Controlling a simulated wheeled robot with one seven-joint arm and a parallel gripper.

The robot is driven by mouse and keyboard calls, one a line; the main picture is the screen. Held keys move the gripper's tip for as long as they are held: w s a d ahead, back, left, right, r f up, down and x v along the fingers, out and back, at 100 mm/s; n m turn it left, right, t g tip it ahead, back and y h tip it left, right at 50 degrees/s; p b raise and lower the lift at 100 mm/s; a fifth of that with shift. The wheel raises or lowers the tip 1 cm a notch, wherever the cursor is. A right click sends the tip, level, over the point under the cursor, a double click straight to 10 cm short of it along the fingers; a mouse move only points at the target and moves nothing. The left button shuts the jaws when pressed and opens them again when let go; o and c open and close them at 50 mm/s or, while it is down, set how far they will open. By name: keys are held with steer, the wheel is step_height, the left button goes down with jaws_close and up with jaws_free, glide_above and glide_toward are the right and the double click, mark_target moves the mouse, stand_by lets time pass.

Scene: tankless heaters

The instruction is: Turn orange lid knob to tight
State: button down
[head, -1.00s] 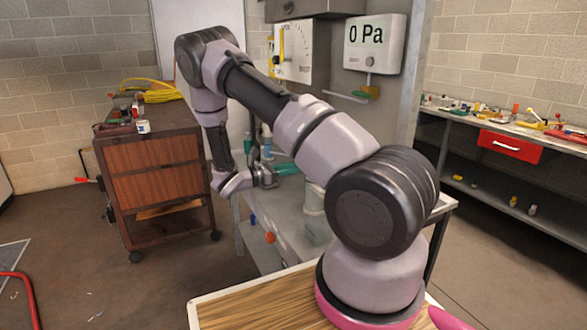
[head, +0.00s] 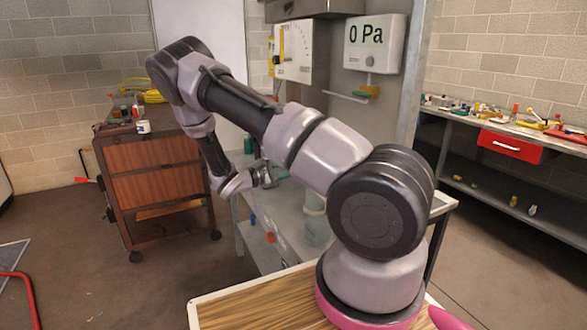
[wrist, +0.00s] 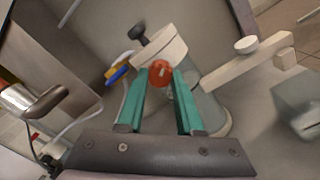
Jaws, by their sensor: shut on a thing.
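The orange lid knob (wrist: 159,73) is round and sits at the cream lid (wrist: 160,48) of a grey cylindrical vessel (wrist: 210,108) in the wrist view. My gripper (wrist: 161,76) has two teal fingers, one on each side of the knob, and is shut on it. A black knob (wrist: 139,34) stands up from the lid, and a pale lever arm (wrist: 255,62) extends to the right. In the head view my gripper (head: 264,174) is over the metal bench, small and partly dark; the knob cannot be made out there.
The metal bench (head: 285,222) stands beside a wooden cart (head: 155,170) on the left. A gauge panel reading 0 Pa (head: 375,43) hangs above the bench. A workbench with a red drawer (head: 510,146) is at right.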

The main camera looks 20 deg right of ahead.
steer(key=shift+m, duration=5.2)
steer(key=c, duration=0.6)
jaws_free()
steer(key=shift+o, duration=0.2)
steer(key=shift+a, duration=0.1)
steer(key=a, duration=1)
steer(key=shift+a+f, duration=0.2)
steer(key=shift+a, duration=0.15)
steer(key=shift+s, duration=0.1)
